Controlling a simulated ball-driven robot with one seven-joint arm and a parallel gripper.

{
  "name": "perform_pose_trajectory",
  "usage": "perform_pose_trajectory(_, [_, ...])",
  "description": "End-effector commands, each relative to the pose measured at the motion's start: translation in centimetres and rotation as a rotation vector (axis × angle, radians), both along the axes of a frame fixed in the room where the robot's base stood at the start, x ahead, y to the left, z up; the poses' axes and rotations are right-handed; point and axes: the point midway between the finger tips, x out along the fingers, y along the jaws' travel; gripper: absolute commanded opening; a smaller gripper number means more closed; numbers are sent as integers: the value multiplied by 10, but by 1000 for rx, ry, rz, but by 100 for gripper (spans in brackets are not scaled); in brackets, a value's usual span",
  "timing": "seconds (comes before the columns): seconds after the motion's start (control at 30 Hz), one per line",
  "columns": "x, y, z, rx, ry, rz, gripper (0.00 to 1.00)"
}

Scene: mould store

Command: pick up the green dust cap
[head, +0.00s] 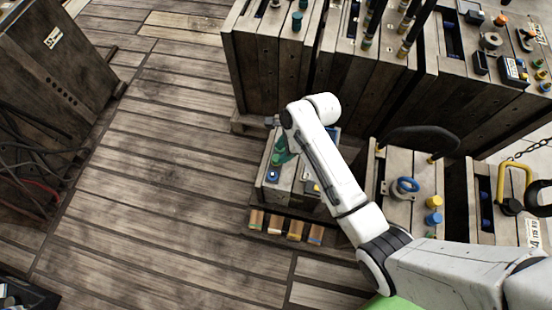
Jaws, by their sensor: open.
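A green cap (276,160) stands on top of a low wooden-sided mould block (291,177), just left of my white forearm. A larger green piece beside it is partly covered by the arm, so its shape is unclear. My gripper (271,121) seems to be the small dark end left of the wrist, above and apart from the green cap in the picture. It is open, with nothing seen in it. A teal cap (297,21) sits on the large block at the back. A small green piece (430,235) lies on the right block.
A blue cap (272,175) sits close to the green one. Small wooden blocks (294,230) lie in a tray in front. Blue rings (407,185) and a yellow cap (434,201) are on the right block. The plank floor at left is clear.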

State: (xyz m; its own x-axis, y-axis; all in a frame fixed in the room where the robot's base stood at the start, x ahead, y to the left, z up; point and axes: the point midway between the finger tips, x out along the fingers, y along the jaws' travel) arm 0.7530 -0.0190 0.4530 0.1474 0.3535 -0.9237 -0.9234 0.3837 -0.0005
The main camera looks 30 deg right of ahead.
Motion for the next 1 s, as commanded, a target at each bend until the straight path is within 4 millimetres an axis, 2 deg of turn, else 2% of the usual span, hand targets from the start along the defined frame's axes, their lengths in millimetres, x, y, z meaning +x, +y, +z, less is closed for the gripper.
perform_pose_trajectory(0.1, [2,5,-20,0,3,1,42])
perform_pose_trajectory(0.27, [5,12,-40,0,2,3,42])
perform_pose_trajectory(0.57, [7,15,-42,-1,0,1,41])
perform_pose_trajectory(0.9, [6,14,-42,-1,1,1,9])
perform_pose_trajectory(1.0, [6,14,-42,-1,1,1,2])
